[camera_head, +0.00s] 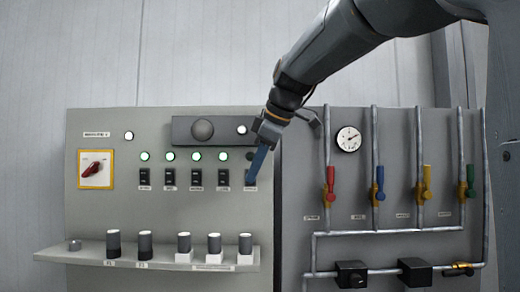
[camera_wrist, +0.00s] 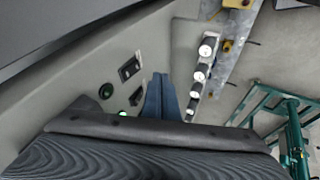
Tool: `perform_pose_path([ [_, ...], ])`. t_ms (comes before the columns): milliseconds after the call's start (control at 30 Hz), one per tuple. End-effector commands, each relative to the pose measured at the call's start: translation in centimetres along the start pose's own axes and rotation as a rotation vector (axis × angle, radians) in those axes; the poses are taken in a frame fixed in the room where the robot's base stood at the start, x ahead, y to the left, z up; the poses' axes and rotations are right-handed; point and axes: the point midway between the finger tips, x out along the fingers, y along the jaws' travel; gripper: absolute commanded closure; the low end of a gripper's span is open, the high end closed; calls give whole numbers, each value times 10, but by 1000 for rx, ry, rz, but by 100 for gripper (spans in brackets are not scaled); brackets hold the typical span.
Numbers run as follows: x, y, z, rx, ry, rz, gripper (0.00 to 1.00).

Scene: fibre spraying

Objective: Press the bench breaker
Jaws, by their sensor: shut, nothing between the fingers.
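A row of several black rocker breakers (camera_head: 196,177) is set in the grey panel, with small labels too small to read, so I cannot tell which is the bench one. My gripper (camera_head: 252,178), with blue fingers, is shut and empty. Its tips are in front of the rightmost breaker (camera_head: 250,187) and mostly hide it; whether they touch it I cannot tell. In the wrist view the shut fingers (camera_wrist: 161,96) point at the panel, beside a black breaker (camera_wrist: 129,68). Green lamps (camera_head: 196,156) glow above the breakers to the left; the lamp (camera_wrist: 106,91) nearest in the wrist view looks dim.
A ledge (camera_head: 70,253) with several dark cylinders (camera_head: 184,243) juts out below the breakers. A red rotary switch (camera_head: 95,170) is at left. A dark box with a round knob (camera_head: 202,130) is above. Pipes with coloured valves (camera_head: 378,185) and a gauge (camera_head: 348,139) stand at right.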

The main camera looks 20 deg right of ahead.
Motion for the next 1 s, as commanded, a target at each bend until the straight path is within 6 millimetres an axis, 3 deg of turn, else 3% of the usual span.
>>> perform_pose_path([
  [300, 23, 28, 1, 0, 0, -1, 100],
  [1000, 32, 43, 6, 1, -1, 21, 100],
])
